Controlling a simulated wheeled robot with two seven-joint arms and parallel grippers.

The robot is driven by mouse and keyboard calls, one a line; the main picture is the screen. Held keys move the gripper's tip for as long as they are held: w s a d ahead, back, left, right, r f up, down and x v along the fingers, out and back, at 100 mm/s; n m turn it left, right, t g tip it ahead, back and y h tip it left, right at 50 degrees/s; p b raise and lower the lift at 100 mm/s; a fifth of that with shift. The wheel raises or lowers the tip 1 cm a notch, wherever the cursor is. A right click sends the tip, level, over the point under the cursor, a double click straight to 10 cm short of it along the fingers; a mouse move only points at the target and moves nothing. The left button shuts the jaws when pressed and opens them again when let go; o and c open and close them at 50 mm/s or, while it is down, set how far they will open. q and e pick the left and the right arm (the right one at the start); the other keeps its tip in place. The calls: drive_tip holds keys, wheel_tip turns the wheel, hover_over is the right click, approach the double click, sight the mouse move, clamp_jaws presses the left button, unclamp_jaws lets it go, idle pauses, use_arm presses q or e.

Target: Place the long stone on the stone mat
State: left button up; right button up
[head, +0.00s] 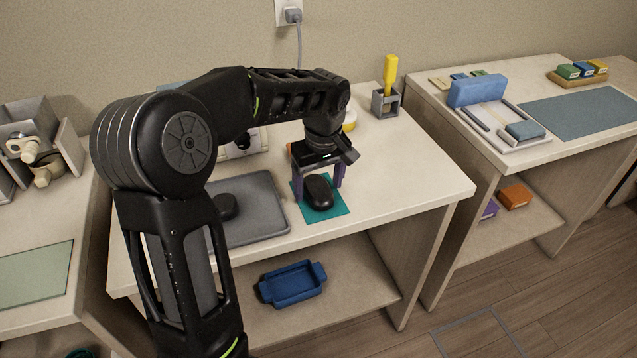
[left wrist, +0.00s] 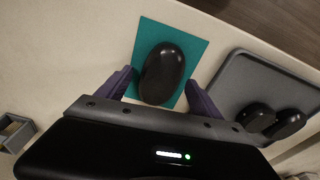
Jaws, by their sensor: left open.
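A long black oval stone (head: 319,191) lies on the teal stone mat (head: 338,208) on the middle table. In the left wrist view the stone (left wrist: 162,72) rests on the mat (left wrist: 200,46), inside its edges. My left gripper (head: 318,186) is above the mat, its purple fingers apart on either side of the stone. In the left wrist view the gripper (left wrist: 160,88) is open, with visible gaps between the fingers and the stone. My right gripper is not in view.
A grey tray (head: 262,190) beside the mat holds other black stones, one (head: 224,207) partly behind my arm. A grey holder (head: 386,104) with a yellow-handled tool stands at the back right. A blue dish (head: 292,284) sits on the lower shelf. The tabletop right of the mat is clear.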

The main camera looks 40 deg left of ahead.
sight(321, 192)
use_arm(q)
drive_tip(key=shift+r, duration=0.1)
wheel_tip(321, 192, up, 12)
drive_tip(key=d, duration=0.1)
drive_tip(key=shift+s+p, duration=0.3)
drive_tip(key=shift+s, duration=0.05)
drive_tip(key=shift+d, duration=0.1)
idle(0.5)
